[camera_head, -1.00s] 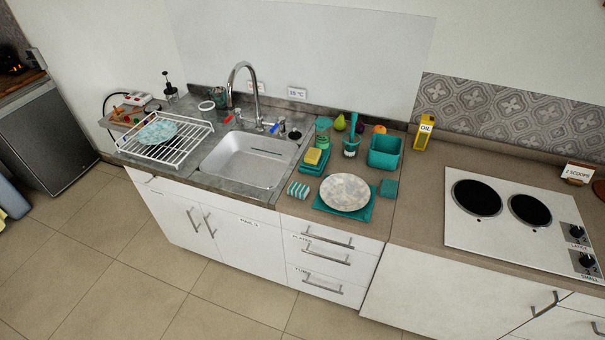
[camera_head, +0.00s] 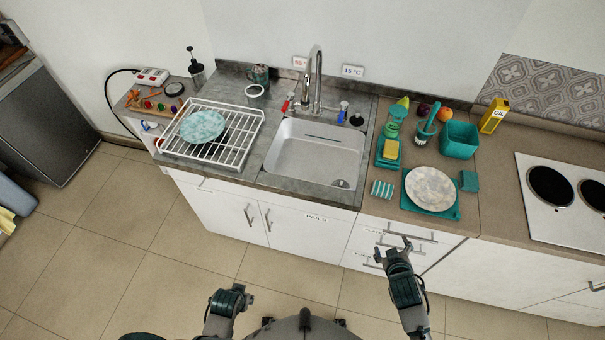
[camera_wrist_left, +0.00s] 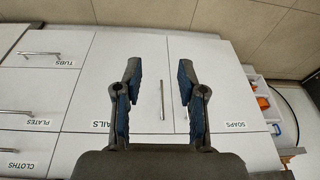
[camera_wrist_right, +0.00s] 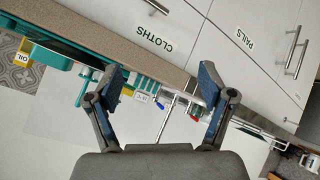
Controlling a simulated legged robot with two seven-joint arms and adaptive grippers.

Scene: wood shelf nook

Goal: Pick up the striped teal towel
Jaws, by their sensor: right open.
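The striped teal towel (camera_head: 382,188) is a small white-and-teal folded cloth on the brown counter. It lies between the sink and the plate on its teal mat, near the front edge. Its stripes also show beyond the counter edge in the right wrist view (camera_wrist_right: 148,84). My right gripper (camera_head: 391,248) is open and empty, in front of the drawers, below and apart from the towel. It also shows open in the right wrist view (camera_wrist_right: 163,75). My left gripper (camera_wrist_left: 158,66) is open and empty, facing the cabinet doors.
A speckled plate (camera_head: 431,187) on a teal mat (camera_head: 449,212) is right of the towel. A sponge (camera_head: 391,149) on a teal tray is behind it. The sink (camera_head: 318,153) is to the left. A teal bin (camera_head: 460,140) stands farther back. Drawer handles (camera_head: 411,235) stick out below the counter.

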